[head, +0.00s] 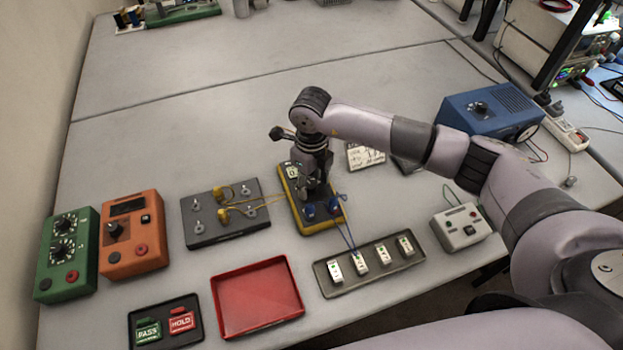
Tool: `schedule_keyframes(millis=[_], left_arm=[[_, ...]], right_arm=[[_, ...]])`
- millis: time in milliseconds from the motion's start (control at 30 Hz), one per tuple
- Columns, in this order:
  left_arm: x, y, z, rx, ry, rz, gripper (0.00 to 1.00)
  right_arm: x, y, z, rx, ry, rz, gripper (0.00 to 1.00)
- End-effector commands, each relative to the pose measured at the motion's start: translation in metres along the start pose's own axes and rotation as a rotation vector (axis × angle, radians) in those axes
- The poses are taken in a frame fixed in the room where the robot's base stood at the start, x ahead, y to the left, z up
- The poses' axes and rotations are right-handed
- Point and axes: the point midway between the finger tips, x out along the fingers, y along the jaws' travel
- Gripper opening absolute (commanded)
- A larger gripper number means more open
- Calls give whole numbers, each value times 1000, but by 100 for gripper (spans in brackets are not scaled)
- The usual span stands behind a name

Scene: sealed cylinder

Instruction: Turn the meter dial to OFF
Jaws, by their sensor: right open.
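The yellow and dark meter (297,212) lies on the grey bench near the middle of the head view. Its small display shows at its far end, and blue plugs with leads sit at its near end. My right gripper (318,192) points down over the middle of the meter, and its jaws are open. The gripper hides the dial, so I cannot tell the dial's setting or whether the fingers touch it. My left gripper is not in view.
Left of the meter is a black terminal board (228,228) with yellow leads. A grey tray (385,280) with several small parts and an empty red tray (256,296) lie nearer. Orange (132,250) and green (68,280) boxes stand at left.

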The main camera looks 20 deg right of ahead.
Motion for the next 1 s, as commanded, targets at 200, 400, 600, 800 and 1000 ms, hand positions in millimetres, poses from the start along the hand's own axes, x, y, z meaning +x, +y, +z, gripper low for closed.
schedule_keyframes(millis=[200,400,600,800,1000], left_arm=[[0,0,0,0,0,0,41],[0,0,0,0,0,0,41],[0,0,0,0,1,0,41],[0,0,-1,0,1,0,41],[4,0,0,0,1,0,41]], right_arm=[[0,0,0,0,0,0,38],[0,0,0,1,0,0,25],[-1,0,0,1,0,0,12],[-1,0,0,1,0,0,0],[0,0,0,-12,-1,-1,0]])
